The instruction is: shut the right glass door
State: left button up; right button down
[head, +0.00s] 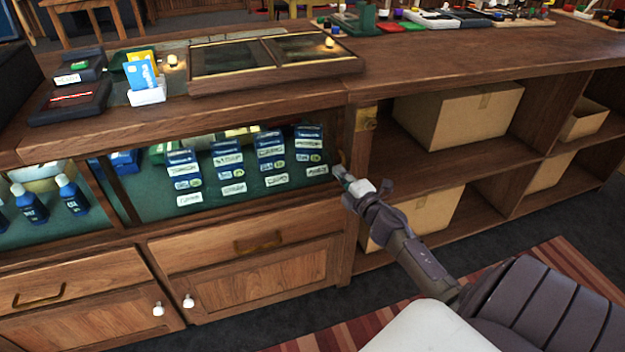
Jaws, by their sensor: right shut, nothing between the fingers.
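The display case (236,208) is set into the wooden counter, with a green-lined shelf of small blue packets behind its front. Its right glass door is hard to make out; the glass is clear, and I cannot tell whether the door is fully shut. My right gripper (344,180) is at the right end of the case front, beside the wooden post. Its fingers are together with nothing held, close to a small handle-like piece at the case's edge. I cannot tell whether they touch it. My left gripper is not in view.
Drawers (245,240) and cupboards with white knobs (189,301) lie below the case. Open shelves with cardboard boxes (455,122) stand to the right. A card terminal (72,100) and a framed tray (275,62) are on the counter top. A striped rug (565,262) covers the floor.

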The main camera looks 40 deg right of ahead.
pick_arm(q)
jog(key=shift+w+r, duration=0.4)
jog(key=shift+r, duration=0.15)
pick_arm(e)
jog(key=d, duration=0.1)
jog(key=s+d, duration=0.1)
jog(key=d, duration=0.1)
jog(key=shift+s+d, duration=0.1)
jog(key=shift+d, duration=0.15)
